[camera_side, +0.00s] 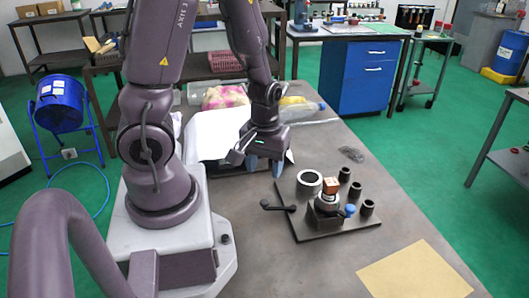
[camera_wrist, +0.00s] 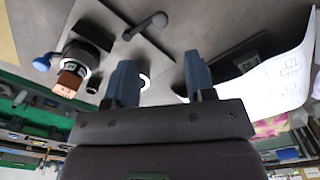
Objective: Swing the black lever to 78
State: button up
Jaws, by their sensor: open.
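The black lever (camera_side: 278,206) is a short bar with a dark ball end, sticking out past the left edge of a dark base plate (camera_side: 290,229). It also shows in the wrist view (camera_wrist: 146,25), at the top. A chuck (camera_side: 327,205) stands on the plate, with a wooden block (camera_side: 330,187) on top and a blue ball knob (camera_side: 350,210) at its right. No number scale is legible. My gripper (camera_side: 264,168) is open and empty, above and behind the lever, apart from it. Its two blue-grey fingers show apart in the wrist view (camera_wrist: 158,68).
A white ring (camera_side: 309,182) lies at the back of the plate, and several black cylinders (camera_side: 355,190) stand to the right. A white sheet (camera_side: 212,135), a clear bottle (camera_side: 300,108) and a dark mesh item (camera_side: 351,154) lie on the table. A tan mat (camera_side: 416,273) lies front right.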

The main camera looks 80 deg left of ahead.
jog(key=shift+r, duration=1.6)
jog(key=d+r+m+t, duration=0.2)
jog(key=d+r+m, duration=0.2)
jog(key=r, duration=0.5)
jog(key=d+r+m+t, duration=0.3)
jog(key=d+r+m, duration=0.2)
jog(key=r, duration=0.5)
jog(key=shift+s+d+m+t, duration=0.15)
jog(key=shift+s+m+t, duration=0.2)
jog(key=shift+m, duration=0.65)
